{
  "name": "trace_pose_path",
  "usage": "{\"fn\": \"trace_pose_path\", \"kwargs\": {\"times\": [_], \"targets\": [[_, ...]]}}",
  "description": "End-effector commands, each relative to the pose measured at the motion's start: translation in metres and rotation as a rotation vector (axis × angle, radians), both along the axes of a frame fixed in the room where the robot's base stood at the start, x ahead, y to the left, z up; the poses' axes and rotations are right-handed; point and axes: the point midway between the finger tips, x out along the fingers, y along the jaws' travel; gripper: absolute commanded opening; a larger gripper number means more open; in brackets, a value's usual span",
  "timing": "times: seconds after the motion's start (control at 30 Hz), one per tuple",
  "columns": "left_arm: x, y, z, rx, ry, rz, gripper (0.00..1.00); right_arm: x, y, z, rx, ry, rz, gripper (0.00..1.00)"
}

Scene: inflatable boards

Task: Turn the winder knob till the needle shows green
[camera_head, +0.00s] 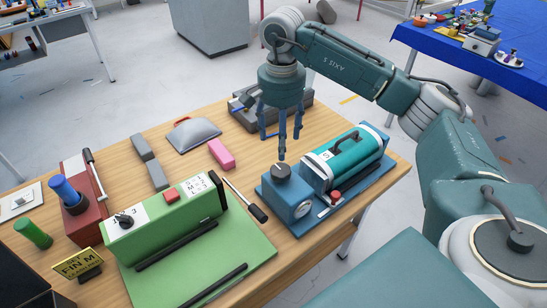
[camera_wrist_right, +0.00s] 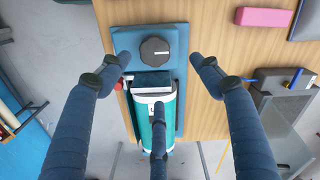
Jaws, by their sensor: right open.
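A dark round knob (camera_head: 281,171) sits on top of a blue box (camera_head: 287,196) near the table's right edge. A small round pale gauge (camera_head: 302,210) is on the box's front; its needle is too small to read. In the right wrist view the knob (camera_wrist_right: 155,50) has a white pointer line. My right gripper (camera_head: 281,146) is open and empty, its fingers pointing down just above the knob. In the wrist view its spread fingers (camera_wrist_right: 160,62) stand around the knob area, apart from it. My left gripper is not in view.
A teal cylinder (camera_head: 352,157) with a handle lies on the blue base beside the box. A green machine (camera_head: 170,222) with its own small knob, a black-handled rod (camera_head: 246,201) and a pink block (camera_head: 221,154) are to the left. A grey device (camera_head: 246,117) stands behind.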

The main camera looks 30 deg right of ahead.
Motion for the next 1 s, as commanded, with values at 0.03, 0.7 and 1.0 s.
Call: {"fn": "trace_pose_path", "kwargs": {"times": [0.03,0.7,1.0], "targets": [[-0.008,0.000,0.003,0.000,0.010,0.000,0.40,-0.001,0.000,-0.005,0.000,0.004,0.000,0.64],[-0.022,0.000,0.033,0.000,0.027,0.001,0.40,-0.001,0.001,-0.100,0.001,0.001,0.001,0.64],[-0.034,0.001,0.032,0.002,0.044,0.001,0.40,-0.001,0.001,-0.102,0.001,0.000,0.001,0.58]]}}
